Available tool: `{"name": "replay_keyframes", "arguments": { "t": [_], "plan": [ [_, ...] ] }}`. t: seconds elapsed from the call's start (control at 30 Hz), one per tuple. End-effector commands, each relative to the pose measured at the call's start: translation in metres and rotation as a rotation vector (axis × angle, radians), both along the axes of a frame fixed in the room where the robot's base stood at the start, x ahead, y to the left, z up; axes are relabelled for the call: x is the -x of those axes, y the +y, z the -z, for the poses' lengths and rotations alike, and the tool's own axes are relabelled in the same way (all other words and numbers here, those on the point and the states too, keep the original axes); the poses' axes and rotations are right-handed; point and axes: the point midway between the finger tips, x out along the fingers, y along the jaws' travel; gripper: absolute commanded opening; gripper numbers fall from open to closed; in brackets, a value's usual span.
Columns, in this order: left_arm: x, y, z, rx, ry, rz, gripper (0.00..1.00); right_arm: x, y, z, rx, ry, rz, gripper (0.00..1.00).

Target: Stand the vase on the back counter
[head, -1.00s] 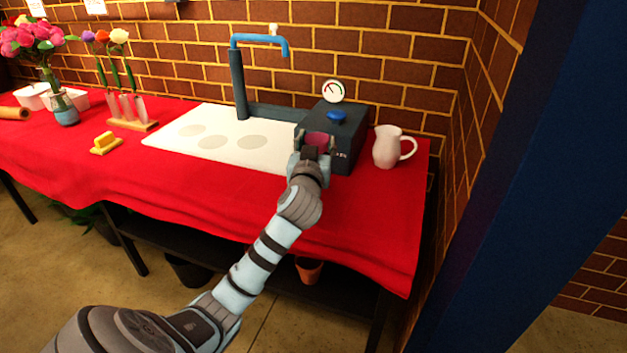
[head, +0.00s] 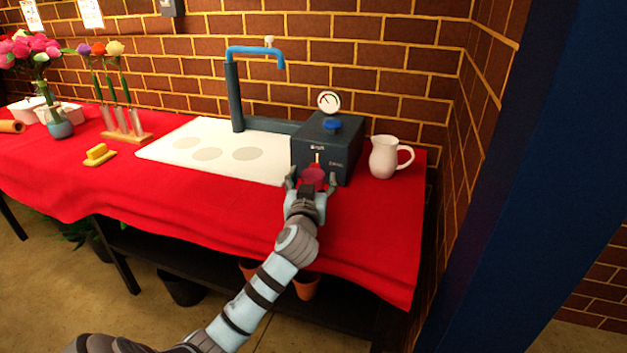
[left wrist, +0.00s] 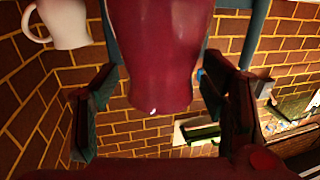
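The vase, dark red (head: 314,176), is in front of the dark box in the head view, on the red-covered back counter (head: 225,205). Its base is hidden by my gripper, so I cannot see its contact with the cloth. My left gripper (head: 313,184) is around it, fingers spread on both sides. In the left wrist view the vase (left wrist: 155,50) fills the space between the fingers (left wrist: 165,100), with narrow gaps on both sides, so the gripper looks open. My right gripper is not in view.
The dark box (head: 325,145) with a gauge and blue knob stands just behind. A white pitcher (head: 385,157) is right of it. A white mat (head: 200,150) and blue tap (head: 235,95) lie left. A yellow block (head: 97,152) and flower stand (head: 127,136) are farther left.

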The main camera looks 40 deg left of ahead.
Motion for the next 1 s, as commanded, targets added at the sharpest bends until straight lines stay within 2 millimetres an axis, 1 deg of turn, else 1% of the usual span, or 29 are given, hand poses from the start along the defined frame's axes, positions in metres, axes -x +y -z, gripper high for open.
{"name": "replay_keyframes", "arguments": {
  "t": [0.27,0.37,0.4,0.5,0.6,0.7,0.83,1.0],
  "plan": [
    [0.002,-0.002,-0.002,0.0,0.0,0.001,0.66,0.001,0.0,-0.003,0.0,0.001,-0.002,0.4],
    [0.015,-0.01,-0.003,0.0,0.0,0.001,0.66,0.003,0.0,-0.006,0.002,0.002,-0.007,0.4],
    [0.022,-0.015,-0.003,0.001,0.001,0.002,0.66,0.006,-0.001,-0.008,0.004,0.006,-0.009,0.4],
    [0.045,-0.029,-0.003,0.003,0.001,0.003,0.66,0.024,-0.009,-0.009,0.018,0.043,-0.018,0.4],
    [0.069,-0.043,-0.003,0.003,0.001,0.002,0.66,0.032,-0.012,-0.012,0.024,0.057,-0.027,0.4],
    [0.088,-0.055,-0.003,0.003,0.001,0.001,0.66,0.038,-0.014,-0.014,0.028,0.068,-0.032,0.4],
    [0.101,-0.062,-0.002,0.001,0.001,0.0,0.66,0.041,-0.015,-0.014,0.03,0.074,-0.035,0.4],
    [0.103,-0.063,-0.002,-0.001,-0.001,0.0,0.66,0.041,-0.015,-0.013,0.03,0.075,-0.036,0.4]
  ]
}}
